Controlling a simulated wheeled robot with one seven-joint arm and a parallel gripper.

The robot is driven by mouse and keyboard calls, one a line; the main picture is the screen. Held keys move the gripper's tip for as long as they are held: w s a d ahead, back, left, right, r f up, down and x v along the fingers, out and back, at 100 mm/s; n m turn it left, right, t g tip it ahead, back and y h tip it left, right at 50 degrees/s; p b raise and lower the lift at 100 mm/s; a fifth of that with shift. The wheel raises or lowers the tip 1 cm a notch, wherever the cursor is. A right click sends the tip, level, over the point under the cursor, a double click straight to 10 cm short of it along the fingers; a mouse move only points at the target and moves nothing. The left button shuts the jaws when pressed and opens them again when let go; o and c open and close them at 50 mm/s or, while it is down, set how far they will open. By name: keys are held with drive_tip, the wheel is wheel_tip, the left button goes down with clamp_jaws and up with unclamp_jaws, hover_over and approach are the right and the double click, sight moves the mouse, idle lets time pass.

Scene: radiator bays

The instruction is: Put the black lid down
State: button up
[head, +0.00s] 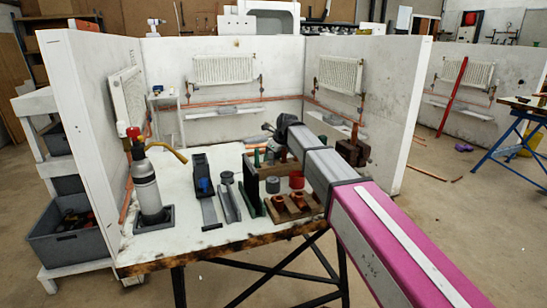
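My arm reaches in from the lower right over the bench (180,246), and its dark end is above the bench's far part. My gripper (268,128) shows only as a small dark shape beyond the arm's end. Its fingers are too small and too covered to tell whether they are open or shut, or whether they hold anything. I cannot pick out the black lid for certain.
A torch with a grey cylinder (147,188) stands at the bench's left. Beside it lie a black tool with a blue part (204,186) and grey pieces (227,200). A wooden block with copper fittings (290,208) is near the front edge. White walls (75,120) enclose the bench.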

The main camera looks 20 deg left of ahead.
drive_tip(key=shift+f, duration=0.35)
drive_tip(key=o, duration=0.9)
drive_tip(key=shift+r, duration=0.55)
drive_tip(key=v, duration=1.2)
drive_tip(key=shift+r, duration=0.1)
drive_tip(key=shift+s, duration=0.1)
